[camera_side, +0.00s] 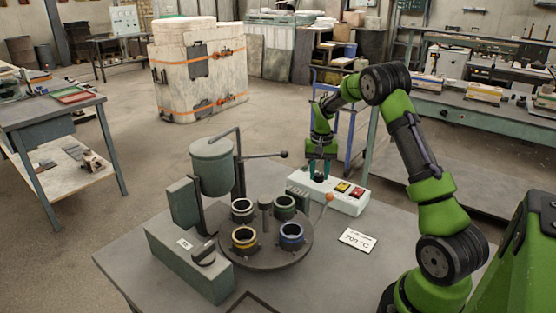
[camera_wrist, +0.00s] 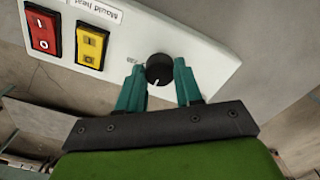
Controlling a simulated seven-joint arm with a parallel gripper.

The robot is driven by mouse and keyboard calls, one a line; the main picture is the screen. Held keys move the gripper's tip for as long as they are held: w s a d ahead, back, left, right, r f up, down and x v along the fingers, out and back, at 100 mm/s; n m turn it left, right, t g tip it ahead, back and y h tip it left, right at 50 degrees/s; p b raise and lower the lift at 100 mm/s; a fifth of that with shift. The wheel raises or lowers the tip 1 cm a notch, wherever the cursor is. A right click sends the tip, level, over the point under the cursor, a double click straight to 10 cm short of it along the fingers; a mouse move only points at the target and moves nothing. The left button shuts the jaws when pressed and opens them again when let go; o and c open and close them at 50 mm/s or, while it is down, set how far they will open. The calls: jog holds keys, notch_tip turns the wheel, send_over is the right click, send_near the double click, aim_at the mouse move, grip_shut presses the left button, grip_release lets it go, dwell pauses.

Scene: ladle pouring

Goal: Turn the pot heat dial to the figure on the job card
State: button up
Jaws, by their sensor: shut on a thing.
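My gripper (camera_side: 319,176) is down at the white control box (camera_side: 348,203). In the wrist view its teal fingers (camera_wrist: 160,84) are closed on either side of a round black dial (camera_wrist: 158,68). The dial's white mark points towards the bottom of that picture, and small print beside it is hard to read. A label on this box (camera_wrist: 95,12) reads "Mould heat". The job card (camera_side: 357,241) lies flat on the table and seems to read 700 °C. A grey-green box (camera_side: 180,265) at front left carries another black knob (camera_side: 203,254) and a small label too small to read.
A red switch (camera_wrist: 41,33) and yellow switch (camera_wrist: 92,45) sit beside the dial. A round turntable (camera_side: 270,262) holds several ringed moulds. A green pot (camera_side: 212,166) stands behind it, with a long lever (camera_side: 262,156) reaching right. An orange-knobbed lever (camera_side: 328,198) rises near the white box.

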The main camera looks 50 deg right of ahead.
aim_at(319, 174)
jog(key=n, duration=0.5)
jog(key=shift+r, duration=0.1)
jog(key=shift+n, duration=0.3)
dwell(0.4)
jog(key=o, duration=1)
jog(key=shift+o, duration=0.2)
notch_tip(319, 174, up, 17)
